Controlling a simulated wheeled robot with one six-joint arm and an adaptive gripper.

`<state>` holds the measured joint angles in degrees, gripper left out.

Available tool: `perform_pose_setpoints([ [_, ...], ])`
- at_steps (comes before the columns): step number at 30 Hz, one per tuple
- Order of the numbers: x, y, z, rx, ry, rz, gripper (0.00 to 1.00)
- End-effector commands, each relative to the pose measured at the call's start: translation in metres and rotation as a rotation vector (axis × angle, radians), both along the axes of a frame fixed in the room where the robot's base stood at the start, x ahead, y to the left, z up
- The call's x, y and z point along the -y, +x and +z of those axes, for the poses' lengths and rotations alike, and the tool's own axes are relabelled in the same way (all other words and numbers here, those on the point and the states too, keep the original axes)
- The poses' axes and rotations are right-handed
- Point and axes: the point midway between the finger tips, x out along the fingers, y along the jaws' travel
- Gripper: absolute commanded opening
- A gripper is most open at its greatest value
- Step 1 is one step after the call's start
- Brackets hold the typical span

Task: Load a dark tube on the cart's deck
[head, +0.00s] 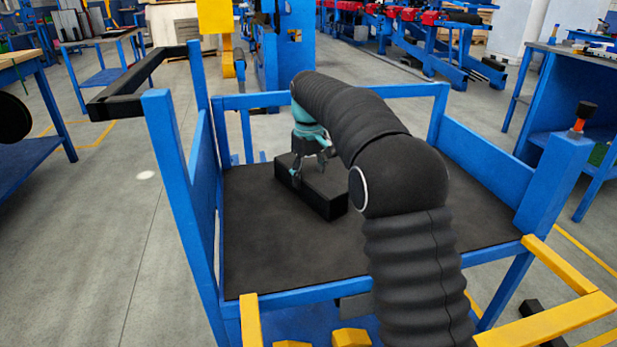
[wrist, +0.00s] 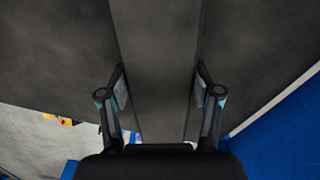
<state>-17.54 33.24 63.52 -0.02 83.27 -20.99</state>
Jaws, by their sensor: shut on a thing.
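A dark tube (head: 318,196), a black bar with a squared end, is at the dark deck of the blue cart (head: 262,262), left of the deck's middle. My gripper (head: 308,172) is over the tube and shut on it from above. In the wrist view the tube (wrist: 155,60) runs up the middle between the two fingers (wrist: 158,92), one on each side. The tube looks to be resting on the deck or just above it; I cannot tell which. My arm hides part of the deck at the right.
Blue side panels (head: 490,180) and corner posts (head: 178,190) bound the deck. A black handle bar (head: 140,85) sticks out at the upper left. Yellow rails (head: 560,310) are at the lower right. The deck's front left is clear. A blue workbench (head: 560,90) stands at the right.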

Motion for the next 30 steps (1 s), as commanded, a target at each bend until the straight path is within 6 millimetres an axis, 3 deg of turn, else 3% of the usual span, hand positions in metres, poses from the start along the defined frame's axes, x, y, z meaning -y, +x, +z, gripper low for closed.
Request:
perform_pose_setpoints([
  [9, 0.000, 0.000, 0.000, 0.004, 0.002, 0.000, 0.00],
  [10, 0.000, 0.000, -0.002, 0.001, 0.001, 0.000, 0.67],
  [13, 0.000, 0.000, -0.002, 0.001, 0.001, 0.000, 0.89],
  [23, 0.000, 0.000, -0.001, 0.001, 0.001, 0.000, 0.89],
  [30, 0.000, 0.001, 0.026, 0.004, 0.002, 0.000, 0.89],
])
